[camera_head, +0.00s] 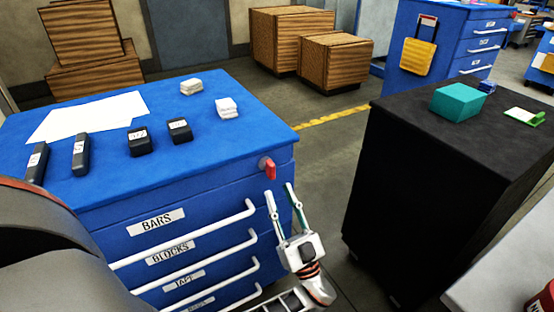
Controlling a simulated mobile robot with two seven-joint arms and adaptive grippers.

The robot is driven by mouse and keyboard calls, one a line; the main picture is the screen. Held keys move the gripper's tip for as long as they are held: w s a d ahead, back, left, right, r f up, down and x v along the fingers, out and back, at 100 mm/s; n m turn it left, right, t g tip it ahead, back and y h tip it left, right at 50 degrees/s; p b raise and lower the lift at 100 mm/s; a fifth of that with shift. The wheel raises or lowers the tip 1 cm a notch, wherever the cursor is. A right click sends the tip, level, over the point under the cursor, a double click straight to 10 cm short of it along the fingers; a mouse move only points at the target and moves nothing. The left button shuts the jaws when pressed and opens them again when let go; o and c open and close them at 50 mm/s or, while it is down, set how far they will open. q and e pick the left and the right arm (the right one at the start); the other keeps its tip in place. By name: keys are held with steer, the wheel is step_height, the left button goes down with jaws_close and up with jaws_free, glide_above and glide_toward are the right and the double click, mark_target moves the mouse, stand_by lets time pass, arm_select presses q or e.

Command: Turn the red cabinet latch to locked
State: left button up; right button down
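The red latch (268,168) sits on the front face of the blue cabinet (215,185), near its top right corner. It is small; its red handle appears to hang mostly downward. I cannot tell from this whether it is locked. My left gripper (279,190) is just below and slightly right of the latch in the picture, fingers pointing up towards it. Its two fingers are apart with nothing between them, and it does not appear to touch the latch. My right gripper is not in view.
White drawer handles (190,235) project from the cabinet front close to my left gripper. Dark blocks (138,141), papers (85,117) and white stacks (228,107) lie on top. A black cabinet (415,170) with a teal box (458,101) stands right, across a floor gap.

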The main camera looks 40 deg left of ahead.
mark_target(273, 173)
arm_select(q)
steer(key=shift+w+r+t, duration=0.2)
steer(key=shift+r+t, duration=0.1)
steer(key=shift+r, duration=0.1)
steer(key=p+x, duration=0.1)
steer(key=x, duration=0.1)
steer(key=shift+s+r+p, duration=0.1)
steer(key=shift+r+p, duration=0.2)
steer(key=shift+r, duration=0.15)
steer(key=p+x, duration=0.1)
steer(key=x, duration=0.2)
steer(key=shift+a+r+p, duration=0.15)
steer(key=shift+a+p, duration=0.1)
steer(key=shift+p, duration=0.15)
steer(key=shift+w+a+r, duration=0.2)
steer(key=shift+a+r, duration=0.05)
steer(key=shift+a, duration=0.15)
steer(key=shift+a+f, duration=0.1)
jaws_close()
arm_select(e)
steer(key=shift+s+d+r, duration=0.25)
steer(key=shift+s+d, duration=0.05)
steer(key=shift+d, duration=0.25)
